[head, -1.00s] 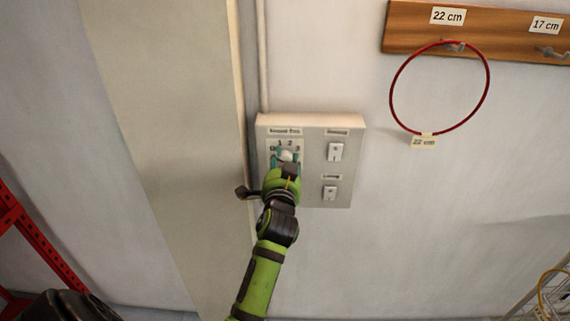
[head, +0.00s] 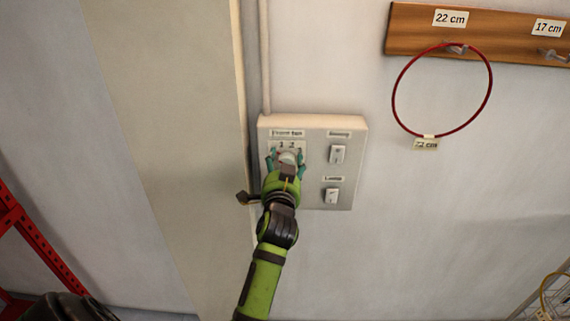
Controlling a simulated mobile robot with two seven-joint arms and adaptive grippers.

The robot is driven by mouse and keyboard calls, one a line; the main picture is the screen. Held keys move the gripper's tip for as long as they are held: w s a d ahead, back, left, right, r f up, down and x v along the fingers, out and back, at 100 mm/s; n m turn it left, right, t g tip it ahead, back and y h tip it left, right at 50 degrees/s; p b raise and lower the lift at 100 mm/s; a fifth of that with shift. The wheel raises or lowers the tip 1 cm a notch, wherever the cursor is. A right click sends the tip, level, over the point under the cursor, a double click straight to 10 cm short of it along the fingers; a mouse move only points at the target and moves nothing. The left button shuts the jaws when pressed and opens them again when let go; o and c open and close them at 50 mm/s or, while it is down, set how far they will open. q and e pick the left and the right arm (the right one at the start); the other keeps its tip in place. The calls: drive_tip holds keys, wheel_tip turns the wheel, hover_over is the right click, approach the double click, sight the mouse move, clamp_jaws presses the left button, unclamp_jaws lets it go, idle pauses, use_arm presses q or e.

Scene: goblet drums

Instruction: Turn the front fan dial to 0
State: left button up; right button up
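The front fan dial (head: 288,157) is a pale round knob on the upper left of a grey wall panel (head: 345,120). Its label reads "Front fan", and the numbers 1 and 2 show above it. My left gripper (head: 287,160) is at the dial, with its teal fingertips on either side of the knob. Whether the fingertips press on the knob cannot be told. The dial's pointer and its lower part are hidden by the gripper. My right gripper does not show.
Two white switches (head: 337,154) (head: 332,196) sit on the panel's right half. A door edge with a dark handle (head: 243,198) is just left of the panel. A red hoop (head: 398,111) hangs from a wooden rack (head: 500,40) at upper right.

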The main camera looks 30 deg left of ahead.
use_arm(q)
drive_tip(key=shift+d, duration=0.1)
drive_tip(key=v, duration=0.7)
drive_tip(key=shift+s, duration=0.2)
